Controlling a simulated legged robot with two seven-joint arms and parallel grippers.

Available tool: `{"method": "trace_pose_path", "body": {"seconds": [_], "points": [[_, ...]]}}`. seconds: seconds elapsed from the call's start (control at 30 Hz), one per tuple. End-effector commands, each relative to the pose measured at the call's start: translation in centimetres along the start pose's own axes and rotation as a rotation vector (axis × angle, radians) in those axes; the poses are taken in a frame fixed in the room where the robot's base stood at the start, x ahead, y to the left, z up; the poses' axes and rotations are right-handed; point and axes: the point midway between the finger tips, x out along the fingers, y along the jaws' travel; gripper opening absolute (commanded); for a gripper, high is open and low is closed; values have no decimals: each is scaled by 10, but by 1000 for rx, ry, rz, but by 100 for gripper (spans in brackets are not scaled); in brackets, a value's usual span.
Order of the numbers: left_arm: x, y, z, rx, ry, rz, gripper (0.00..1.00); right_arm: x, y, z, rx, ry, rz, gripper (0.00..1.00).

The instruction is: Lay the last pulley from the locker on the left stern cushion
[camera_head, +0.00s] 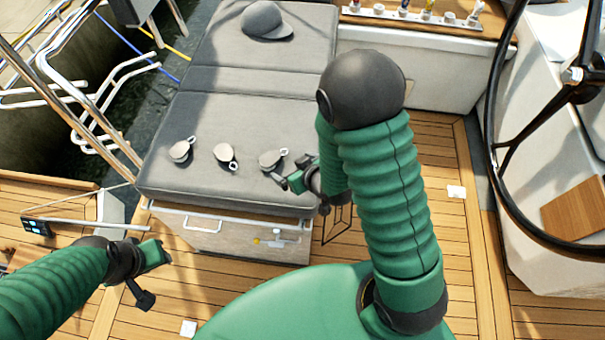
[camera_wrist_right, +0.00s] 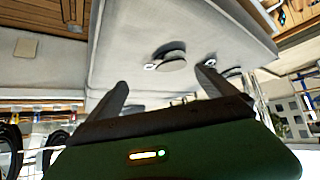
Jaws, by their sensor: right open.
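Three grey pulleys lie in a row on the grey left stern cushion (camera_head: 215,110): a left one (camera_head: 180,151), a middle one (camera_head: 225,153) and a right one (camera_head: 270,159). My right gripper (camera_head: 291,180) is open, low at the cushion's right edge, just beside the right pulley. In the right wrist view a pulley (camera_wrist_right: 172,62) lies on the cushion beyond the two spread fingers (camera_wrist_right: 162,90), with nothing between them. The locker front (camera_head: 240,240) below the cushion has a handle and a latch. My left gripper (camera_head: 150,275) hangs over the deck at lower left; its jaws are unclear.
A grey cap (camera_head: 265,20) lies at the cushion's far end. A steering wheel (camera_head: 500,150) stands at right, and a shelf with small items (camera_head: 425,15) is at the back. Steel rails (camera_head: 85,110) edge the left side. Bare deck (camera_head: 445,165) lies right of my right arm.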

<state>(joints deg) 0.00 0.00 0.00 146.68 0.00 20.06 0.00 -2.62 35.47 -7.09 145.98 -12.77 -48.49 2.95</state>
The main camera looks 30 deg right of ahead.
Motion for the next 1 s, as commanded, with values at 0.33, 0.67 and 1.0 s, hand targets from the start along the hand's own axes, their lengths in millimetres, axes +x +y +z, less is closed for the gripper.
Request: {"method": "trace_pose_path", "body": {"seconds": [0.33, 0.67, 1.0], "points": [[1, 0, 0, 0, 0, 0, 36, -123, -8, 18, 119, -510, 52, 96], [0, 0, 0, 0, 0, 0, 36, -142, -14, 25, 131, -582, 42, 96], [0, 0, 0, 0, 0, 0, 36, -141, -14, 25, 131, -581, 42, 70]]}}
